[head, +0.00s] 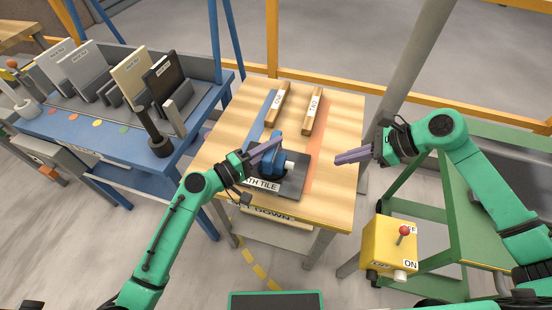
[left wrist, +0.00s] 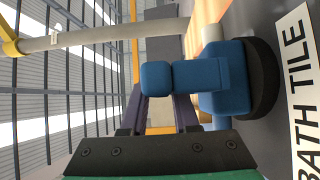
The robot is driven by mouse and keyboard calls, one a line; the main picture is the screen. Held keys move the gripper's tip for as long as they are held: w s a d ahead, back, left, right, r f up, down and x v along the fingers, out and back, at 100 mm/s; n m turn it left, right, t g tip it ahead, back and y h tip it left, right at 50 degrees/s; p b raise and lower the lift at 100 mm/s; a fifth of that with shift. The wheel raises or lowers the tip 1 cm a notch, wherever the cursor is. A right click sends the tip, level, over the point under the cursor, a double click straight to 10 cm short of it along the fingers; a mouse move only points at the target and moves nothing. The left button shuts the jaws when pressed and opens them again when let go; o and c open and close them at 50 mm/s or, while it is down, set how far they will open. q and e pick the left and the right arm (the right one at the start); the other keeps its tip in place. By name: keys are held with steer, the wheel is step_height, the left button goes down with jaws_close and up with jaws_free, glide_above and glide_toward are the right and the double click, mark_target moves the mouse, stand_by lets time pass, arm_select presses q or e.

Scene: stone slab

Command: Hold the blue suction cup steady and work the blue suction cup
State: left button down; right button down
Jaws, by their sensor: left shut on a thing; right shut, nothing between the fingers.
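The blue suction cup (head: 274,160) stands on a dark tile (head: 291,186) labelled "BATH TILE" on the wooden table. A white part sticks out of its right side. My left gripper (head: 279,144) is shut on the suction cup. In the left wrist view, the blue suction cup (left wrist: 222,80) lies between the purple fingers, with its black rim against the dark tile (left wrist: 290,30). My right gripper (head: 338,160) is shut and empty, in the air to the right of the cup, apart from it.
Two wooden bars (head: 312,111) with labels lie at the back of the wooden table (head: 245,108). A blue rack (head: 95,150) with upright slabs stands left. A yellow switch box (head: 389,246) with a red-knobbed lever is at the front right. A green frame (head: 470,225) stands right.

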mark_target(289, 166)
steer(key=x, duration=0.5)
steer(key=f+x, duration=0.1)
steer(key=x, duration=0.2)
steer(key=shift+s+d+f, duration=0.15)
steer(key=shift+f, duration=0.05)
steer(key=a, duration=0.1)
steer(key=w+a, duration=0.1)
steer(key=shift+a, duration=0.4)
steer(key=shift+w+a+f, duration=0.1)
steer(key=shift+w+a, duration=0.05)
steer(key=shift+a, duration=0.35)
